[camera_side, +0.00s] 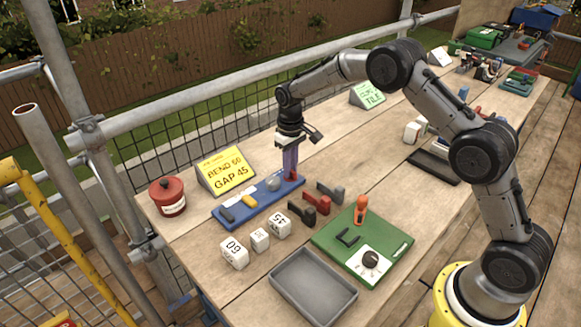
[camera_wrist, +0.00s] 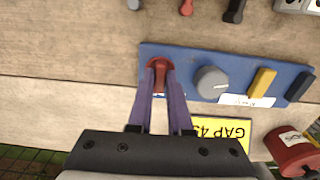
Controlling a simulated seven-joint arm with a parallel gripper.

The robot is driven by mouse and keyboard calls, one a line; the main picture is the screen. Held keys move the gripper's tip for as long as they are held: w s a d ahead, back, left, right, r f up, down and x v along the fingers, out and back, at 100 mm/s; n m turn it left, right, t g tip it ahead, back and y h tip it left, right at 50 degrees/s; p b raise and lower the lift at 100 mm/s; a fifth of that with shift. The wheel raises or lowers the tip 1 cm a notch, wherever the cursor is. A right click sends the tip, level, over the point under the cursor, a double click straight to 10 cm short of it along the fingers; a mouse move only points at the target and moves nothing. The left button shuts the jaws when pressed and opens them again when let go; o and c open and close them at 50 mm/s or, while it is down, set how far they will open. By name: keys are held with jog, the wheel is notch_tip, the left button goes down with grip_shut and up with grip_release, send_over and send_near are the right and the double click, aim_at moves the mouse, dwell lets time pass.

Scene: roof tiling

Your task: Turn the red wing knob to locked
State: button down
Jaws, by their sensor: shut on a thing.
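The red wing knob (camera_wrist: 160,66) is at one end of a blue panel (camera_wrist: 193,60). In the side view the blue panel (camera_side: 239,213) lies on the wooden table, with a bit of the red knob (camera_side: 294,174) showing at its right end. My gripper (camera_wrist: 160,77) points down over that end with its purple fingers shut on the red wing knob, one on each side. It also shows in the side view (camera_side: 291,174). The fingers hide part of the knob, and I cannot read any lock marking.
The panel also has a grey round knob (camera_wrist: 211,82), a yellow piece (camera_wrist: 263,83) and a dark piece (camera_wrist: 300,86). A yellow sign (camera_side: 226,168) and a red pot (camera_side: 168,197) stand nearby. A green board (camera_side: 330,243) and grey tray (camera_side: 313,287) lie in front.

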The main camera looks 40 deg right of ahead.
jog(key=c, duration=0.8)
grip_release()
jog(key=shift+c, duration=0.2)
notch_tip(320, 180, up, 14)
